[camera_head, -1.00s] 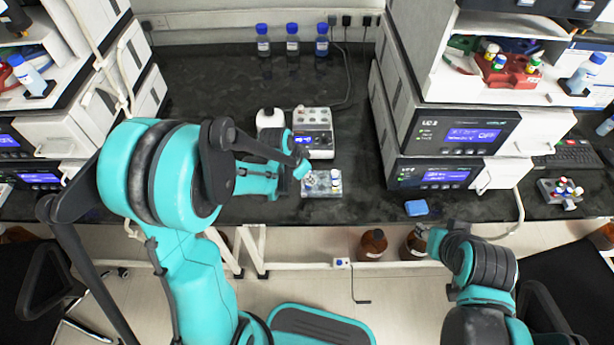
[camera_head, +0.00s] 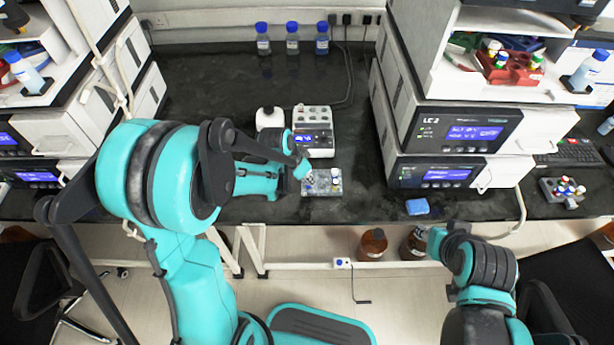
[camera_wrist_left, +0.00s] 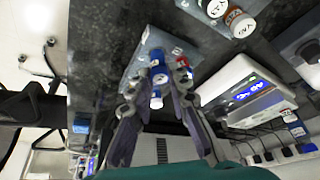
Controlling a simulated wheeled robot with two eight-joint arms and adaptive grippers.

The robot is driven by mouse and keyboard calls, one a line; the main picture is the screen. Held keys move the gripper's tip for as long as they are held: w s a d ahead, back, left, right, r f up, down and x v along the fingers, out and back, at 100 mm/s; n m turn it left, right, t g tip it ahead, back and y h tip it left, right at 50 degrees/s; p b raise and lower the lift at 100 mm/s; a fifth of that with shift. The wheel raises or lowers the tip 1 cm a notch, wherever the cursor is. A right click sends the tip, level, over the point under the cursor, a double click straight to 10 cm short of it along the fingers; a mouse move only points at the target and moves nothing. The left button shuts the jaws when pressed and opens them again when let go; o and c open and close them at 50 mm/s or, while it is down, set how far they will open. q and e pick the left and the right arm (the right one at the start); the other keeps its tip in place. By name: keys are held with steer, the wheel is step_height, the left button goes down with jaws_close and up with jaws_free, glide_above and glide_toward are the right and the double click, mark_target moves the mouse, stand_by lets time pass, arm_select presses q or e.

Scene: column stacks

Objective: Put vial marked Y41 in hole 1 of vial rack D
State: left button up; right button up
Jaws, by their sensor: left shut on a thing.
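My left gripper (camera_head: 303,170) is at the left edge of a small clear-grey vial rack (camera_head: 322,190) at the bench's front. In the left wrist view the rack plate (camera_wrist_left: 147,47) carries a letter that looks like D. The left gripper (camera_wrist_left: 157,92) is shut on a blue and white vial (camera_wrist_left: 156,98) over the plate; its marking is not legible, and I cannot tell whether it sits in a hole.
A blue block (camera_head: 417,207) lies to the right. A vial holder (camera_head: 563,192) is at the far right. The bench behind is mostly clear.

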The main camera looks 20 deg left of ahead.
arm_select(q)
steer(key=shift+f, duration=0.25)
stand_by(0.4)
steer(key=shift+f+b, duration=0.45)
steer(key=shift+b, duration=0.2)
steer(key=o, duration=0.9)
steer(key=shift+o, duration=0.3)
steer(key=shift+o, duration=1.3)
